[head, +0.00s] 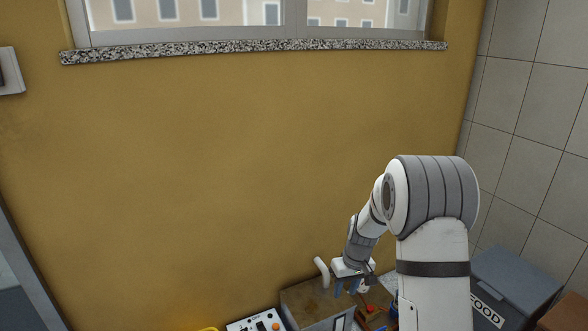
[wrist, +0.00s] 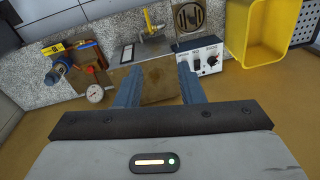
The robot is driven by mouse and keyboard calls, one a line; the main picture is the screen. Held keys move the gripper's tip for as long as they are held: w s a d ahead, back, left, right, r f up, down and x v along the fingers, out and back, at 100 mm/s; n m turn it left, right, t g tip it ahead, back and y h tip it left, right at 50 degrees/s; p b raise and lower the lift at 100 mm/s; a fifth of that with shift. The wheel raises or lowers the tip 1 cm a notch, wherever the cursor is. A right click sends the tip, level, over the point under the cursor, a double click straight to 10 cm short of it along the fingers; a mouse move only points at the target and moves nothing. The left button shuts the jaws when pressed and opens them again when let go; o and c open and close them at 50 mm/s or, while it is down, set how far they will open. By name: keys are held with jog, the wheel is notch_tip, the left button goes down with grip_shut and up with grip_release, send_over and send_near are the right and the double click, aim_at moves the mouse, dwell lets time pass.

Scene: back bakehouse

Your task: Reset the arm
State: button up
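My gripper (head: 346,287) shows in the head view at the end of my arm, low in the picture, over a box with a brown top. In the wrist view my gripper (wrist: 160,85) has its two blue-grey fingers wide apart, with nothing held between them. The brown-topped box (wrist: 160,80) shows beyond and between the fingers. From these views I cannot tell how far above it the fingertips are. My arm is bent, reaching down toward the wall side of the worktop.
A white control box with knobs (wrist: 200,60) and a yellow bin (wrist: 254,35) stand right in the wrist view. A round dial (wrist: 95,93) and cluttered tools (wrist: 75,62) lie left. In the head view, a grey FOOD bin (head: 515,280) stands right, below the window sill (head: 250,47).

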jog(key=s+r+m+t+p, duration=0.1)
jog(key=s+r+p, duration=0.45)
jog(key=r, duration=0.65)
jog(key=s+r+m+p, duration=0.1)
jog(key=s+r+p, duration=0.4)
jog(key=r, duration=0.8)
jog(key=s+r+m+t+h+p, duration=0.1)
jog(key=s+r+p, duration=0.7)
jog(key=s+r, duration=0.6)
jog(key=s, duration=0.3)
jog(key=shift+s+d+r+m, duration=0.15)
jog(key=shift+d+r+m, duration=0.1)
jog(key=shift+d+m, duration=0.05)
